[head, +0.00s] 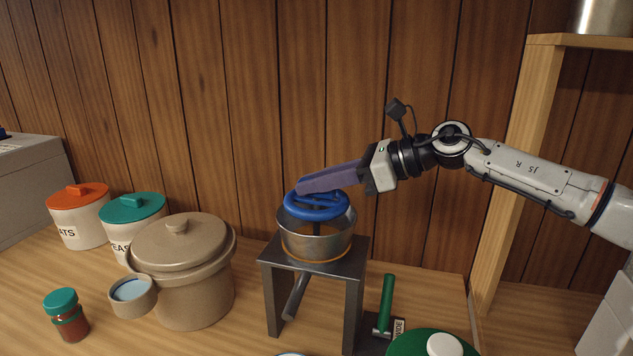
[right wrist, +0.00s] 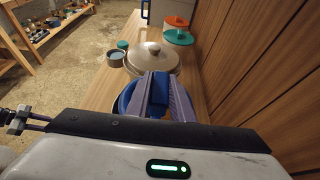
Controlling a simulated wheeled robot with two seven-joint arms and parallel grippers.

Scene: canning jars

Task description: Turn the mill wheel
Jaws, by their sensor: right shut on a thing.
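The food mill has a steel bowl (head: 330,243) on a dark metal stand (head: 356,290), with a blue wheel (head: 322,213) on top. The blue wheel also shows in the right wrist view (right wrist: 124,99), partly hidden by the fingers. My right gripper (head: 305,188) reaches in from the right with long purple fingers. In the right wrist view the fingers (right wrist: 160,85) point away over the wheel. My left gripper is in neither view.
A large beige lidded pot (head: 190,285) stands left of the mill, with a small bowl (head: 132,294) by it. An orange-lidded canister (head: 78,220), a teal-lidded canister (head: 130,225) and a jar (head: 66,318) stand further left. A green-handled tool (head: 386,303) is right of the stand.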

